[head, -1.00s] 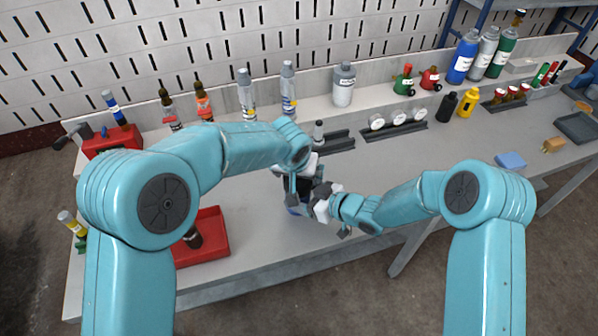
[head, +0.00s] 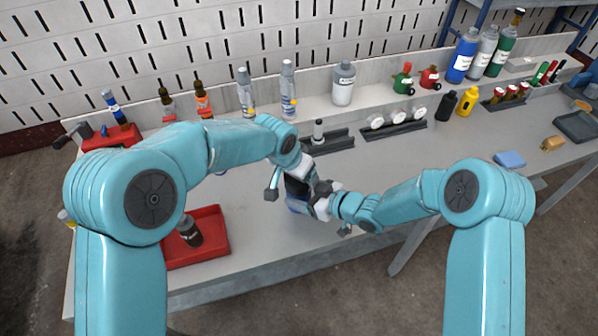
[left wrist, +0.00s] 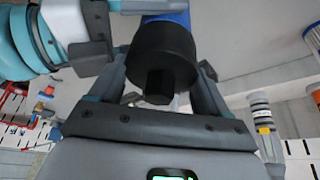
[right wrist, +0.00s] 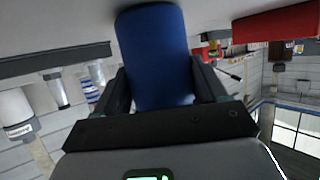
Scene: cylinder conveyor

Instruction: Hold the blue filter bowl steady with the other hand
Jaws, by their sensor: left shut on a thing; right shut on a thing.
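The blue filter bowl (head: 296,206) is near the front of the bench, mostly covered by my grippers in the head view. In the right wrist view the blue bowl (right wrist: 155,55) fills the space between the fingers of my right gripper (right wrist: 165,92), which is shut on it. A black cap with a hex end (left wrist: 160,62) sits on the bowl; in the left wrist view a strip of blue (left wrist: 168,17) shows beyond it. My left gripper (left wrist: 160,85) is shut on the black cap. Both grippers are close together at the filter.
A red tray (head: 223,240) holding a dark bottle (head: 190,232) is at the left. Dark racks (head: 332,143) and a grey-capped bottle (head: 343,84) stand behind the filter. A blue sponge (head: 509,159) lies far right. The bench between tray and filter is clear.

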